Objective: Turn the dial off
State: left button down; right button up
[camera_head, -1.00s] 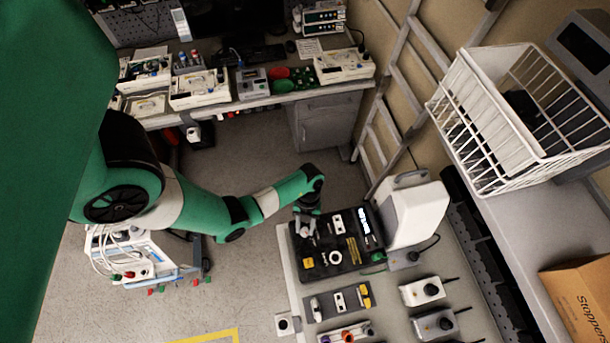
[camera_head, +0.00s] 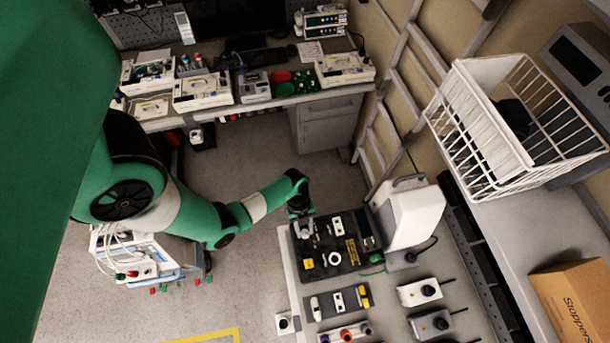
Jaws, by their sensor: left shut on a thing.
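A black control panel (camera_head: 322,268) lies on the light bench at the lower middle of the head view. It carries a white switch (camera_head: 338,226), a white ring (camera_head: 335,258), a yellow-topped knob (camera_head: 308,263) and a dark display strip (camera_head: 369,241). My left gripper (camera_head: 303,228) is at the panel's upper left corner, shut on a small dial there. The gripper mostly hides the dial, so its pointer direction cannot be read. My right gripper does not show.
A white machine (camera_head: 408,217) stands right of the panel. A smaller plate with switches (camera_head: 338,303) and grey boxes with black knobs (camera_head: 420,291) are nearer. A white wire basket (camera_head: 500,150) sits on the right shelf.

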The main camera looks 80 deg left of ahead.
pick_arm(q)
jog(key=n+t, duration=0.1)
jog(key=n, duration=0.2)
jog(key=n+t+y, duration=0.1)
jog(key=n, duration=0.3)
jog(key=shift+s+d, duration=0.15)
jog(key=shift+s, duration=0.05)
jog(key=n+y, duration=0.1)
jog(key=n, duration=0.2)
jog(key=n+t+y, duration=0.1)
jog(key=n, duration=0.2)
jog(key=shift+s, duration=0.1)
jog(key=shift+f+n+t+y, duration=0.1)
jog(key=shift+n+t+y, duration=0.2)
jog(key=shift+n, duration=0.1)
jog(key=c, duration=0.5)
grip_release()
jog(key=v, duration=1.1)
jog(key=shift+r, duration=0.35)
